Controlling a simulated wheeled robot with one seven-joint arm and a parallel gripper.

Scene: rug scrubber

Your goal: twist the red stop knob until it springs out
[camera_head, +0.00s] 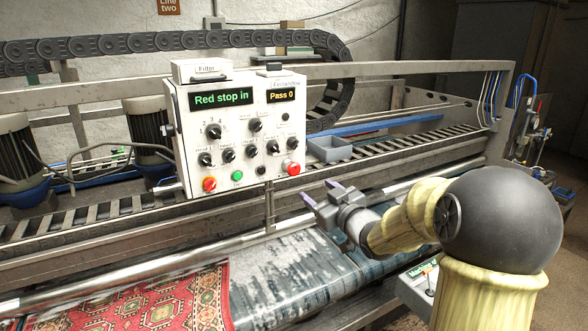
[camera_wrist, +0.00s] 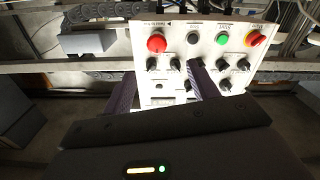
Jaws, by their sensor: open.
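The white control panel (camera_head: 240,135) stands upright and its green display reads "Red stop in". A round red mushroom knob (camera_head: 293,168) is at its lower right; the wrist view, upside down, shows this knob (camera_wrist: 157,43) at upper left. A second red control (camera_head: 209,184), with yellow on it, is at the panel's lower left; it also shows in the wrist view (camera_wrist: 257,38).
A green button (camera_head: 237,176) and several black knobs crowd the panel. A second display (camera_head: 282,96) reads "Pass 0". A grey bin (camera_head: 330,149) sits behind, right of the panel. A red patterned rug (camera_head: 150,305) lies on the bed below. Space between gripper and panel looks clear.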

